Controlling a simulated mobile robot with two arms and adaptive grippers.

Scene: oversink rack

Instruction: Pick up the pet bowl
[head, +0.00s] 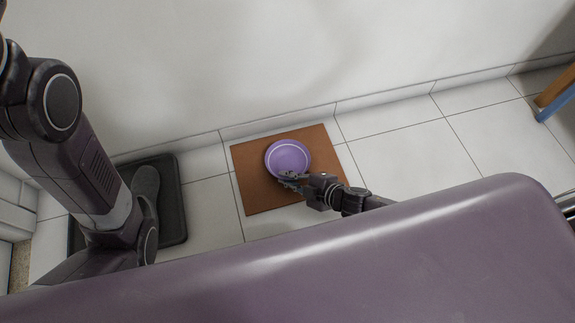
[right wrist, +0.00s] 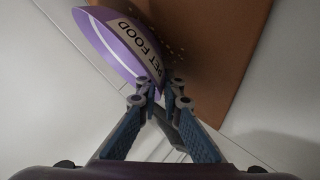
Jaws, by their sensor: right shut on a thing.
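The pet bowl (head: 287,156) is purple and round with a pale ring, over a brown mat (head: 262,194) on the tiled floor by the wall. In the right wrist view the bowl (right wrist: 118,38) looks tilted and shows a "PET FOOD" label. My right gripper (head: 288,178) is at the bowl's near edge. Its two fingertips (right wrist: 160,88) close on the bowl's rim in the right wrist view. I cannot tell whether the bowl touches the mat. My left gripper is not in view; only the left arm shows.
A dark tray (head: 172,205) lies on the floor at the left, partly behind my left arm. A wall (head: 250,70) runs along the back. Brown and blue furniture legs (head: 557,100) stand at the far right. Floor tiles right of the mat are clear.

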